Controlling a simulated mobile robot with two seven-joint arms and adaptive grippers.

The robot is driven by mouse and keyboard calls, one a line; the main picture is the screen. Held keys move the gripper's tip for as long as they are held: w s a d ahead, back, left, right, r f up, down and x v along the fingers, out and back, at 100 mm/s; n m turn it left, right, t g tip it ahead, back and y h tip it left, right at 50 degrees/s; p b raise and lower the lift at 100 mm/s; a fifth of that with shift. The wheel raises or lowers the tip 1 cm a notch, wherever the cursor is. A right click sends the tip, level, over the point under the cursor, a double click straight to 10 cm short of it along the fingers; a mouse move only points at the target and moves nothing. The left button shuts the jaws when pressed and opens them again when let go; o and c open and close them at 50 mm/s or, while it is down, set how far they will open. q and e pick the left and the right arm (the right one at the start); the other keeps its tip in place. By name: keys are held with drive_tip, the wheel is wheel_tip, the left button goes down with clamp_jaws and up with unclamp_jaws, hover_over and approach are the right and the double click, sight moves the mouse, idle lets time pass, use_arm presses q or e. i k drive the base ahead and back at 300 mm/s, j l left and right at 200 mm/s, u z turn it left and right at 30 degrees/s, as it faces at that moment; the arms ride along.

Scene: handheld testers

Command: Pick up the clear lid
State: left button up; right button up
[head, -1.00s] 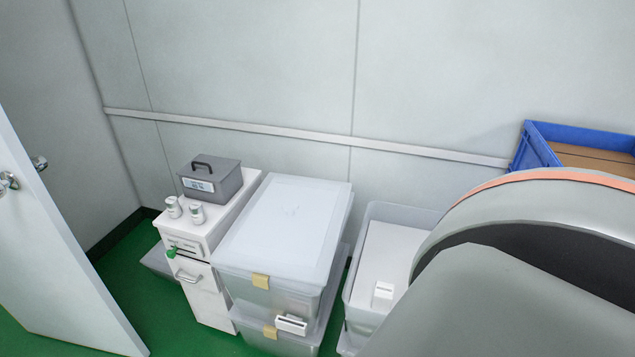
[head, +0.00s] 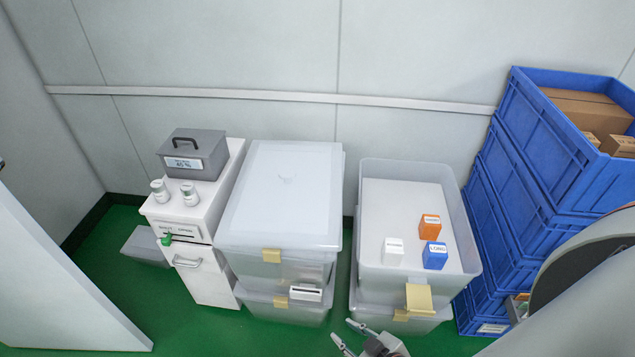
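A clear, whitish lid (head: 285,190) lies flat on top of the left stack of translucent bins (head: 275,273). A tan latch tab sits at its front edge. My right gripper (head: 343,330) is at the bottom edge of the head view, its two fingers spread with nothing between them. It is in front of the bins, apart from the lid. My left gripper is not in view.
An open translucent bin (head: 470,250) holding three small boxes stands to the right. Blue crates (head: 520,180) are stacked further right. A white cabinet (head: 205,225) carrying a grey case (head: 195,155) and two jars stands left. Green floor (head: 190,325) is clear in front.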

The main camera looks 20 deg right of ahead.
sight(286, 194)
drive_tip(key=i+j+z, duration=0.1)
drive_tip(key=j+z, duration=0.35)
drive_tip(key=i+j+z, duration=0.1)
drive_tip(key=j+z, duration=0.2)
drive_tip(key=z, duration=0.15)
